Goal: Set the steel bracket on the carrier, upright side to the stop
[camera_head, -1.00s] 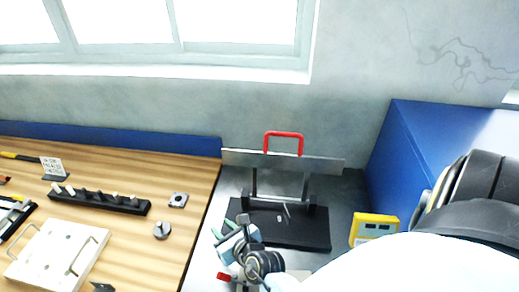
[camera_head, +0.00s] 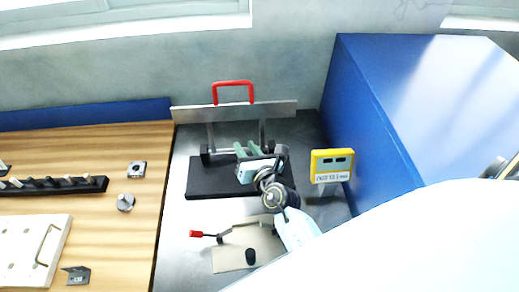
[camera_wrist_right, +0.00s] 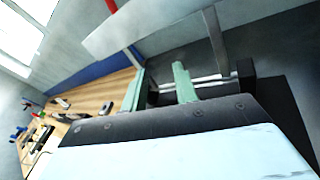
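A small dark grey angle bracket (camera_head: 76,274) stands on the wooden bench at the lower left of the head view; it looks like the steel bracket. A beige plate (camera_head: 230,259), possibly the carrier, lies on the grey metal surface, with a red-tipped lever clamp (camera_head: 197,234) and a black knob on it. I cannot tell which part is the stop. My right gripper (camera_head: 247,150) has green fingers that stand apart with nothing between them. It is over the black base (camera_head: 207,181), just in front of the upright metal panel. My left gripper is not in view.
The metal panel (camera_head: 185,114) with a red handle (camera_head: 232,84) stands behind the black base. A yellow readout box (camera_head: 332,162) and a large blue cabinet (camera_head: 360,110) are at the right. A white plate with handles (camera_head: 35,240) and a black pegged rack (camera_head: 50,187) are on the bench.

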